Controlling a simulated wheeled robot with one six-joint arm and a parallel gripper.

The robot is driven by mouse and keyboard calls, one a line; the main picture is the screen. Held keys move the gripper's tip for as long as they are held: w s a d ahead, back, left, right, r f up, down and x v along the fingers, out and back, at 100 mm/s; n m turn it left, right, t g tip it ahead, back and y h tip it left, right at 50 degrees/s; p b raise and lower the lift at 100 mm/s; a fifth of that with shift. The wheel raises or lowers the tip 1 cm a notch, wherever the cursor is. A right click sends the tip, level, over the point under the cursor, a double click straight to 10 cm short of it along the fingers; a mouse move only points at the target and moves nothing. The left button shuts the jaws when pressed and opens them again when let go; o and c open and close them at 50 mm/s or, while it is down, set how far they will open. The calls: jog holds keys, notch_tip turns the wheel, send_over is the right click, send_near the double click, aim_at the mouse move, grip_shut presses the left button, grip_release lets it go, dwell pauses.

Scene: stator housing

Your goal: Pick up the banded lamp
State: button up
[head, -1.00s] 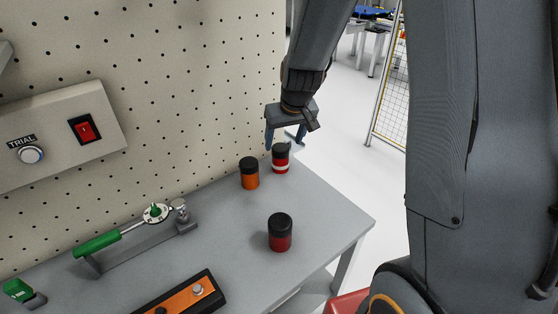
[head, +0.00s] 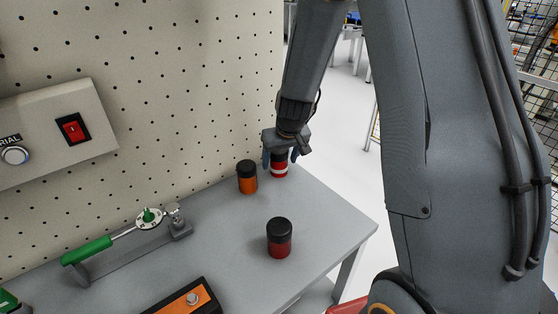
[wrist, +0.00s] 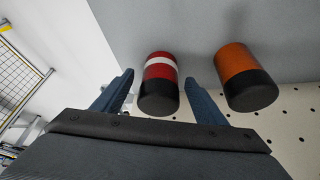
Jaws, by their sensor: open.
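The banded lamp (head: 279,168) is a red cylinder with a white band and a black top, standing upright near the back right corner of the table. The fingers look apart from the lamp. The lamp's black top is partly hidden by my gripper in the head view.
An orange lamp (head: 247,178) with a black top stands close to the left, beside one finger in the wrist view (wrist: 245,73). A plain dark red lamp (head: 279,240) stands nearer the front. A pegboard wall (head: 200,100) rises behind the table (head: 325,215).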

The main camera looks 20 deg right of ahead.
jog(key=shift+x, duration=1)
jog(key=c, duration=1.2)
jog(key=shift+o, duration=0.2)
jog(key=shift+r, duration=0.1)
